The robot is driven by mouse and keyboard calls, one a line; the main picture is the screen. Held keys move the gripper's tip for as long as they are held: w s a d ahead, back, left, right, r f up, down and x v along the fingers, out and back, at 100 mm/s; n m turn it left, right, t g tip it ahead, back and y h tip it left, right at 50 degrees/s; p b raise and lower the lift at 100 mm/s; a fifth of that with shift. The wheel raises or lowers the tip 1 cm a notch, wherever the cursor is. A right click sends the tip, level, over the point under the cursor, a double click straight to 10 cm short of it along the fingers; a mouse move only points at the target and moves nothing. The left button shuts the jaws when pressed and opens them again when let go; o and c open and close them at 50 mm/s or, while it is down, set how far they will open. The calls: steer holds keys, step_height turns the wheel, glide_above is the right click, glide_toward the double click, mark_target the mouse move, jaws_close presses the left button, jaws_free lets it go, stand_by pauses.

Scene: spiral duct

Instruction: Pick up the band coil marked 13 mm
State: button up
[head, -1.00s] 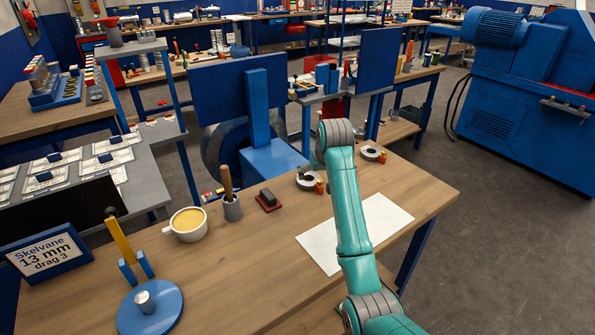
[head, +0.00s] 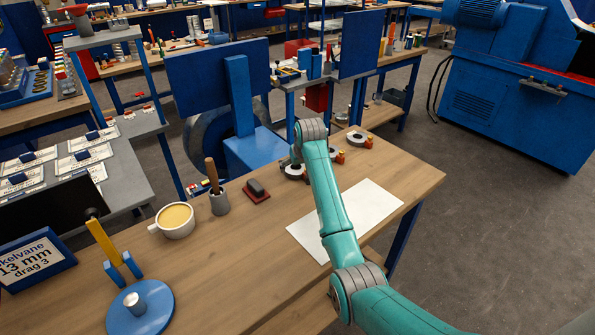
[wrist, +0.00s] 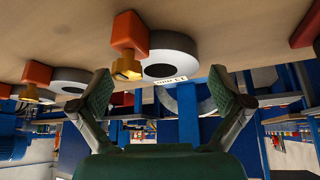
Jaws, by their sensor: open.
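The band coil marked 13 mm (wrist: 176,68) is a grey ring with a dark centre and a white label reading 13 mm upside down in the wrist view. It lies on the wooden table, with an orange-red block and a brass-coloured piece (wrist: 127,66) beside it. My gripper (wrist: 162,93) is open and empty, its two green-padded fingers apart, with the coil ahead of the gap and not touched.
A second coil (wrist: 70,82) lies left in the wrist view, with a third partly cut off. The head view shows another coil (head: 361,139) farther right. White paper (head: 343,218), a red-based stamp (head: 256,191), a grey pot (head: 219,203) and a cup (head: 175,220) are on the table.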

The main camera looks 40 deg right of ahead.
steer(key=shift+x, duration=0.85)
steer(key=c, duration=1.2)
steer(key=shift+r, duration=0.15)
